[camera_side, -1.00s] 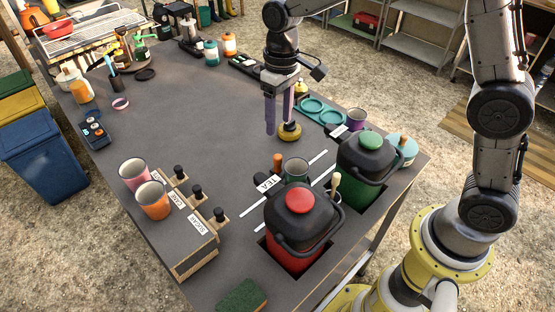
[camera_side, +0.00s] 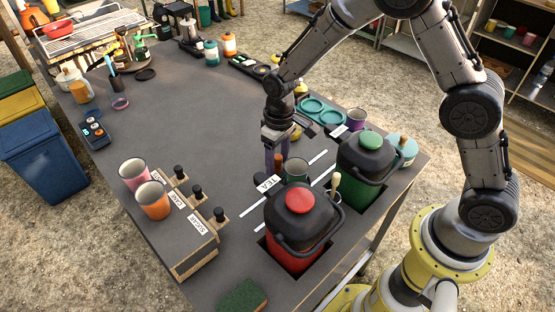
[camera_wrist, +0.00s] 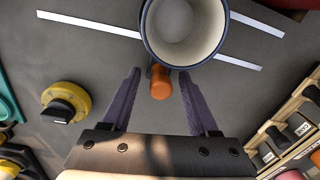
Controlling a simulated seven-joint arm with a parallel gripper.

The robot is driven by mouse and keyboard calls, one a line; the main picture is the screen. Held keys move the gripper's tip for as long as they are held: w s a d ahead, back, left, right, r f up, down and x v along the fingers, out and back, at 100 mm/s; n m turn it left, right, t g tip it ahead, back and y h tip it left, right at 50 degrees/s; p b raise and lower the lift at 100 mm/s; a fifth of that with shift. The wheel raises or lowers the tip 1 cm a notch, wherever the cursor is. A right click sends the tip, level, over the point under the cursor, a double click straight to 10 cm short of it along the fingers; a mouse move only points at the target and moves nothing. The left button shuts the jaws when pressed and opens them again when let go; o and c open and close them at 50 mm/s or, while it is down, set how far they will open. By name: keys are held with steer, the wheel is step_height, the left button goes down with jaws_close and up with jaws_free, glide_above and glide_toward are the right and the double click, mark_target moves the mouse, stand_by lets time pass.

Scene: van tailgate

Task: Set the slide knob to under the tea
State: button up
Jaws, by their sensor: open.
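In the side view the mug (camera_side: 296,170) stands between two white stripes, and the knob is mostly hidden by the fingers. A white TEA label (camera_side: 269,184) lies by the red-lidded urn (camera_side: 300,200). My gripper (camera_side: 276,165) points down beside the mug, open. In the wrist view its purple fingers (camera_wrist: 160,76) stand either side of the knob. I cannot tell whether either finger touches it.
A green-lidded urn (camera_side: 366,157) stands right of the mug. A wooden rack (camera_side: 187,255) with labels and black knobs stands at the front left, with pink and orange mugs (camera_side: 154,201). A yellow round dial (camera_wrist: 66,103) is near the gripper. The table's middle left is clear.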

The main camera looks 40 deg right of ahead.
jaws_close()
stand_by(0.3)
stand_by(1.1)
